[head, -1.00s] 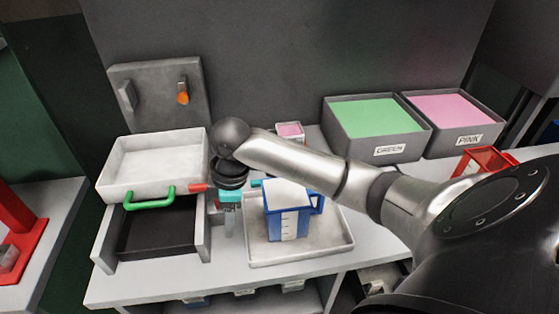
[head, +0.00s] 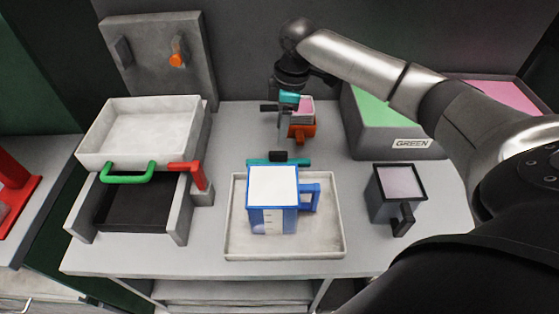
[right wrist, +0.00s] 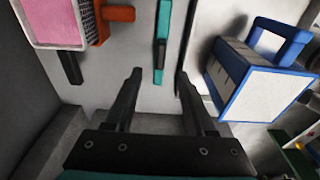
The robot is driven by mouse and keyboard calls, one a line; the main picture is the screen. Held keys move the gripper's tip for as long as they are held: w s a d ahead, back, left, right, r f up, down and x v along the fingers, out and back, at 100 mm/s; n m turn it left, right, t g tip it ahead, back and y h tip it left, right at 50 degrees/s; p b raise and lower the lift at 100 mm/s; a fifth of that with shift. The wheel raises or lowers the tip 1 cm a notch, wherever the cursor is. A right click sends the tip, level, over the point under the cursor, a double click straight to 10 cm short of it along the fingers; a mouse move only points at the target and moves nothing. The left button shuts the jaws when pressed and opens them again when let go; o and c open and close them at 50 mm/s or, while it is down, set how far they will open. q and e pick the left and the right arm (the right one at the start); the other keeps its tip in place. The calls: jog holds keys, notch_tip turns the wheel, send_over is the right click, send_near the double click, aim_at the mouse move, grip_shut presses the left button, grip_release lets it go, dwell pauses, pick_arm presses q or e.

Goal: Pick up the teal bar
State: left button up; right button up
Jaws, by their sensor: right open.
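The teal bar (head: 264,162) lies on the table just behind the white tray, with a small dark block at its middle. In the right wrist view the teal bar (right wrist: 164,25) runs lengthwise up the picture, ahead of the fingertips and in line with the gap between them. My right gripper (head: 283,122) hangs behind the bar in the head view, beside a small pink-filled cup. Its two dark fingers are apart and empty in the right wrist view (right wrist: 160,78). The bar seems clear of both fingers. My left gripper is not in view.
A blue-and-white pitcher (head: 272,190) stands in the tray (head: 240,245). The pink-filled cup with an orange handle (head: 303,131) is close to my gripper. A dark cup (head: 382,208) stands right.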

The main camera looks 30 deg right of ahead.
aim_at(279, 152)
jog(key=f, duration=0.2)
jog(key=f+b, duration=0.1)
jog(key=f, duration=0.5)
jog(key=shift+w+a+f, duration=0.1)
jog(key=shift+w+a, duration=0.05)
jog(key=shift+a, duration=0.2)
grip_shut()
